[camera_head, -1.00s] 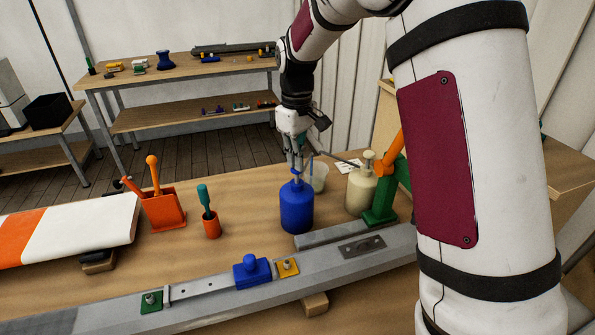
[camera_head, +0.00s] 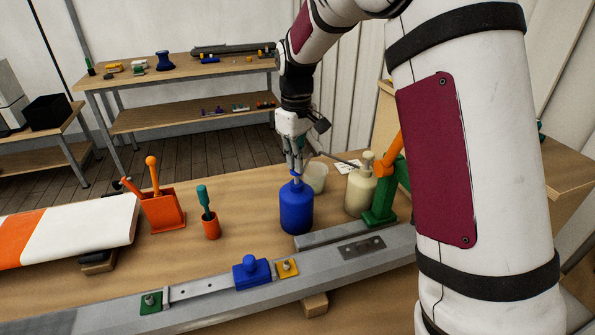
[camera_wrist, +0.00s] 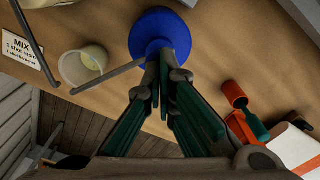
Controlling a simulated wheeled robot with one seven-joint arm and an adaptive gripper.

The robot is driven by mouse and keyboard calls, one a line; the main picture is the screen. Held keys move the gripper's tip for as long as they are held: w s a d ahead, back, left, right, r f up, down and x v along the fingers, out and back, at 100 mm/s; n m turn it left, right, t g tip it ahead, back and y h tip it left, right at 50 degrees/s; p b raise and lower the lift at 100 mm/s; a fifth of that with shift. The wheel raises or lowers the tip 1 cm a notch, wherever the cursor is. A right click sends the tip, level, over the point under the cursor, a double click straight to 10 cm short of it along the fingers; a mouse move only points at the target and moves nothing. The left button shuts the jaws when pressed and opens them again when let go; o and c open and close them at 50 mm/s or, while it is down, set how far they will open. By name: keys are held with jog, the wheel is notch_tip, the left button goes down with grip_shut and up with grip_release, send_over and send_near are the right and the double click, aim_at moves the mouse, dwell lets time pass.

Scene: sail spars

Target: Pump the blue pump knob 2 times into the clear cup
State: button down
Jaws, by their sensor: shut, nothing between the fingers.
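The blue pump bottle (camera_head: 297,208) stands upright on the workbench, and its round blue top shows in the wrist view (camera_wrist: 160,30). My gripper (camera_head: 296,170) is shut, pointing down with its fingertips at the pump knob on top of the bottle; the fingers hide most of the knob. In the wrist view my gripper (camera_wrist: 162,62) has its fingertips together over the bottle's top. The clear cup (camera_head: 317,178) stands just behind and right of the bottle. In the wrist view the cup (camera_wrist: 85,64) shows a pale yellowish content at its bottom.
A cream pump bottle (camera_head: 360,190) and a green stand with an orange lever (camera_head: 383,205) are to the right. An orange holder (camera_head: 163,210) and a small orange cup with a green-handled tool (camera_head: 211,226) are to the left. A grey spar (camera_head: 210,300) lies in front.

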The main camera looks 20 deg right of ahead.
jog(key=shift+r+p, duration=0.5)
jog(key=shift+r, duration=1.85)
jog(key=shift+f, duration=0.1)
jog(key=shift+f+b, duration=0.55)
jog(key=shift+f, duration=2.25)
jog(key=shift+r+p, duration=0.65)
jog(key=shift+r, duration=2.25)
jog(key=shift+r, duration=0.1)
notch_tip(320, 180, up, 6)
jog(key=shift+f+p, duration=0.1)
jog(key=shift+p, duration=0.4)
